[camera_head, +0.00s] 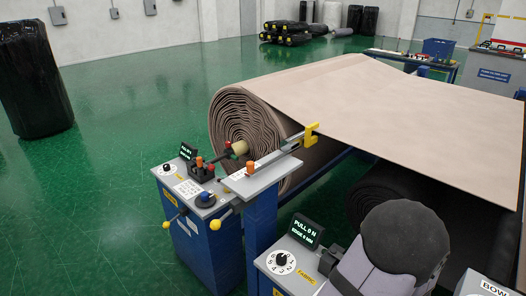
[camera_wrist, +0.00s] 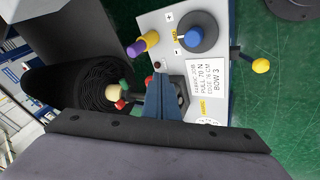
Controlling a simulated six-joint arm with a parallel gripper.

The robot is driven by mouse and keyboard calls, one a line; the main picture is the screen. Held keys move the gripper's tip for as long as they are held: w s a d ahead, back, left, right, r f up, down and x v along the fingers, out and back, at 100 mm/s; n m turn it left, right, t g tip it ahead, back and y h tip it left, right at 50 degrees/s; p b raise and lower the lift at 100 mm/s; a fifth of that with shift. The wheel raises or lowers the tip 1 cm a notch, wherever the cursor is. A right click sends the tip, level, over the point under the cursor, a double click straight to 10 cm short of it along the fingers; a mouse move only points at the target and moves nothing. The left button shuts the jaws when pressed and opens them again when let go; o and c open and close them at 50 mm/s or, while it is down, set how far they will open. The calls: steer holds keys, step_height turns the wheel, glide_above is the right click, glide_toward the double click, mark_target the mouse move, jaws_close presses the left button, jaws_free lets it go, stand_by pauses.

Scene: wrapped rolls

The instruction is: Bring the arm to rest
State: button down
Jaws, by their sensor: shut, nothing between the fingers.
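My gripper (camera_wrist: 165,101) shows in the wrist view as dark blue fingers, shut and empty, reaching past the dark bolted edge of my wrist. It is over or in front of a pale control panel (camera_wrist: 214,101); I cannot tell how far above it stands. The fingers partly hide a dark block on that panel. In the head view, a dark rounded cap and grey-lilac link of my arm (camera_head: 404,238) fill the lower right. My fingers do not show there.
The near panel carries a blue knob (camera_wrist: 195,38), a purple-yellow handle (camera_wrist: 145,43) and a yellow-ended lever (camera_wrist: 261,66). A black roll (camera_wrist: 98,92) lies beside it. A beige fabric roll (camera_head: 240,125) stands behind another control post (camera_head: 195,240). Green floor (camera_head: 130,110) is open at left.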

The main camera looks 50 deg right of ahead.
steer(key=s+a+f+m+g+y, duration=0.25)
steer(key=s+a+m, duration=0.2)
steer(key=a, duration=0.35)
steer(key=s+a+f+m+g+y, duration=0.1)
steer(key=s+a+m+g+y, duration=0.25)
steer(key=a, duration=0.55)
steer(key=w+a+r+n+t+b, duration=0.1)
steer(key=w+a, duration=0.4)
steer(key=w, duration=0.3)
steer(key=w+a+r+n+t+y, duration=0.15)
steer(key=w+a, duration=0.25)
steer(key=w, duration=0.5)
steer(key=w+a+r+n+t+b, duration=0.1)
steer(key=w+a+r, duration=0.1)
steer(key=w+a, duration=0.45)
steer(key=w+a+r+n+h+b, duration=0.1)
steer(key=w+a+n, duration=0.8)
steer(key=a, duration=0.3)
steer(key=shift+w+a+t+b, duration=0.2)
steer(key=shift+w+t+b, duration=0.15)
steer(key=shift+t, duration=0.1)
